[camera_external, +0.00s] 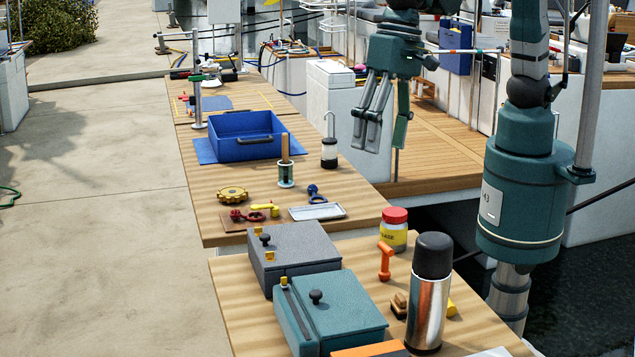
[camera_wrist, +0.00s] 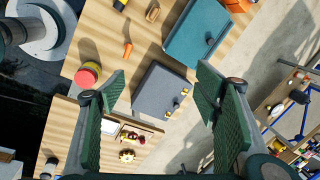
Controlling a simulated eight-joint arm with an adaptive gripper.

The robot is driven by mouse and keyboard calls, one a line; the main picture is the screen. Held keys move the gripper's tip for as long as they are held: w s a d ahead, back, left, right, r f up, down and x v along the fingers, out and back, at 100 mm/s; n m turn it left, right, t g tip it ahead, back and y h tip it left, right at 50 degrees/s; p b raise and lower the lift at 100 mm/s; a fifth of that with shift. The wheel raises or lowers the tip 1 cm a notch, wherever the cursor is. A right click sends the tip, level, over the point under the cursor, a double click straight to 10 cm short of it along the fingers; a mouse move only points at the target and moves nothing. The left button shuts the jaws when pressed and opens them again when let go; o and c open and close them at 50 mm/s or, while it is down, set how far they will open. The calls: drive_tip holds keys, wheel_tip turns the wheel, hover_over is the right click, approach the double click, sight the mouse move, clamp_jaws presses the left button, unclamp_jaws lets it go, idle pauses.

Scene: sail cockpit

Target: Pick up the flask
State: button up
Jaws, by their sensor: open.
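The flask (camera_external: 428,302) is a tall silver cylinder with a black cap. It stands upright on the near wooden table in the external view, at the right of the tabletop. I cannot make it out clearly in the wrist view. My gripper (camera_external: 388,142) hangs fingers down in the air, well above and behind the flask in the external view, not touching it. In the wrist view my gripper (camera_wrist: 160,75) has its two green pads wide apart, with nothing held between them.
Beside the flask are an orange handle (camera_external: 385,262), a small brass piece (camera_external: 399,305) and a red-lidded jar (camera_external: 393,232). A grey box (camera_external: 293,252) and teal box (camera_external: 330,312) stand to its left. A blue bin (camera_external: 245,137) is on the far table. Dark water lies right.

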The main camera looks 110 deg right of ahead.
sight(433, 239)
drive_tip(key=a+f+m+p, duration=0.1)
drive_tip(key=a+f, duration=0.2)
drive_tip(key=a, duration=0.4)
drive_tip(key=a+f+m+g+p, duration=0.1)
drive_tip(key=a+f, duration=0.3)
drive_tip(key=a, duration=0.4)
drive_tip(key=s+a+f+m+g+h+p, duration=0.1)
drive_tip(key=a+f+m, duration=0.2)
drive_tip(key=a, duration=0.4)
drive_tip(key=shift+a+f, duration=0.3)
drive_tip(key=shift+f, duration=0.2)
drive_tip(key=shift+f, duration=1.15)
drive_tip(key=shift+f, duration=0.15)
drive_tip(key=shift+s+f+p, duration=0.15)
drive_tip(key=shift+f+p, duration=0.25)
drive_tip(key=shift+f, duration=2.05)
drive_tip(key=shift+c, duration=0.7)
